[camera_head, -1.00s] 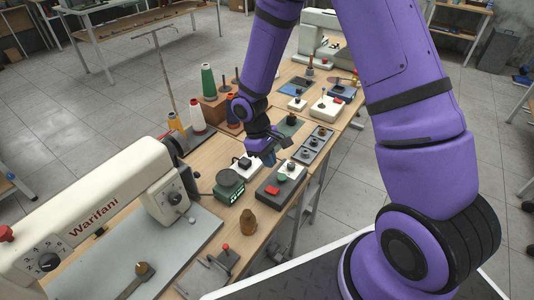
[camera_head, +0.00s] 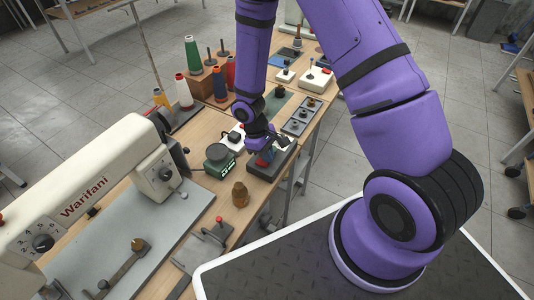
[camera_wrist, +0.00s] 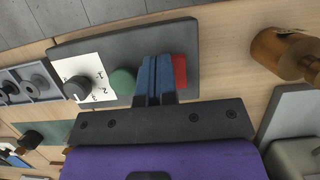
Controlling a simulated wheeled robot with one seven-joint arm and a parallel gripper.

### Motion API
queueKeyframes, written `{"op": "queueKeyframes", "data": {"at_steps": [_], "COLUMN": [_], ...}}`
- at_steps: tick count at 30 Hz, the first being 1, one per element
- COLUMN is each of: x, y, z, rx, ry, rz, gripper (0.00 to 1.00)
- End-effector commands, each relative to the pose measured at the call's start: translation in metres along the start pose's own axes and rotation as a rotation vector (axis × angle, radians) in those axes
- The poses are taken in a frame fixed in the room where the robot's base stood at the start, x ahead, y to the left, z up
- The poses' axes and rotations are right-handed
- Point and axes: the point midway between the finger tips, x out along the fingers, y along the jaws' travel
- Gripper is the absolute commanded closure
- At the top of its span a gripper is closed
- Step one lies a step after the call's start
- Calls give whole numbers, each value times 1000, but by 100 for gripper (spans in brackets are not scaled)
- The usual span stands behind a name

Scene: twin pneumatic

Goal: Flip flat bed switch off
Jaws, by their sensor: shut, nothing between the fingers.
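A dark grey control box (camera_head: 258,171) stands on the wooden table right of the sewing machine. In the wrist view the box (camera_wrist: 215,42) carries a red button (camera_wrist: 180,70), a green button (camera_wrist: 122,81) and a black rotary knob (camera_wrist: 77,88) on a white plate with numbers. My gripper (camera_head: 263,157) is over the box. In the wrist view its blue fingers (camera_wrist: 158,62) are together, beside the red button and partly overlapping it in view. I cannot tell whether they touch it. The white Warifani sewing machine (camera_head: 100,175) with a flat grey bed (camera_head: 105,245) is at the left.
A green-and-black round device (camera_head: 219,158) and a brown wooden piece (camera_head: 240,195) stand close to the box. A grey tray with several knobs (camera_head: 302,117) lies behind it. Thread cones (camera_head: 194,62) stand farther back. A red-knobbed lever (camera_head: 219,222) is nearer the front.

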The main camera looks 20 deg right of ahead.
Motion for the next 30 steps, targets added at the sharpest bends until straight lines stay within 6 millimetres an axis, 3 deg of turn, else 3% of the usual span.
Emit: {"op": "queueKeyframes", "data": {"at_steps": [11, 30], "x": [11, 1], "y": [-1, -1], "z": [3, -15], "rx": [2, -1], "ry": [-4, 7], "rz": [-4, -3], "gripper": [100, 100]}}
